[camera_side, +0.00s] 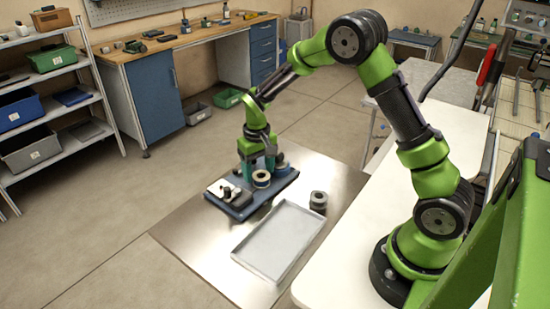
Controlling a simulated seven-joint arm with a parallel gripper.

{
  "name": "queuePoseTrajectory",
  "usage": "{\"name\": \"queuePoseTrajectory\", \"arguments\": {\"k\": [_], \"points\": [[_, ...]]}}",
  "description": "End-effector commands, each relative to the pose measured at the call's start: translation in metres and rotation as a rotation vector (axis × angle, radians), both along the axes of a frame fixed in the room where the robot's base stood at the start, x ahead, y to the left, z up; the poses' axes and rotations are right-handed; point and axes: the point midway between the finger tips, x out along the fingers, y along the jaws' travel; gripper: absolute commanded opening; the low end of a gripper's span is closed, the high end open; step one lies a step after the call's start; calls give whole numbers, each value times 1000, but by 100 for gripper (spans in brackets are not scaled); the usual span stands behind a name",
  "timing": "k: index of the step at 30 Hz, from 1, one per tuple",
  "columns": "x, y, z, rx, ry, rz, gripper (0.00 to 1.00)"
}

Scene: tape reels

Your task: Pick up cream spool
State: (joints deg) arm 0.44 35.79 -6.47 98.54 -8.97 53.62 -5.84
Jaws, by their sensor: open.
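A spool with a cream-tan ring face (261,176) sits on the blue board (232,214) on the metal table. It appears to be the cream spool, but it is small in this view. My gripper (259,169) points down over the board, right by this spool, with its fingers apart. Its fingers stand close to the spool or just behind it; I cannot tell whether they touch it. A blue spool (282,170) sits at the board's right end, partly hidden by my gripper.
A black-and-white fixture (228,193) stands on the board's left part. An empty grey tray (262,271) lies in front, with a dark grey spool (318,201) beyond its right corner. The metal table (190,240) is clear left of the tray.

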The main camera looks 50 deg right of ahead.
Motion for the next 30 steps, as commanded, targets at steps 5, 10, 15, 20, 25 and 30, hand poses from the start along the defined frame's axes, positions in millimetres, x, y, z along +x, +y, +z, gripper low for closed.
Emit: {"name": "queuePoseTrajectory", "arguments": {"k": [5, 10, 15, 20, 25, 30], "points": [[0, 0, -12, 1, 0, -2, 65], [0, 0, -12, 1, -1, -2, 65], [0, 0, -12, 1, -1, -1, 42], [0, 0, -12, 1, 0, -1, 18], [-1, 0, -12, 0, 1, 0, 18], [0, 0, -7, 0, 0, 0, 18]]}}
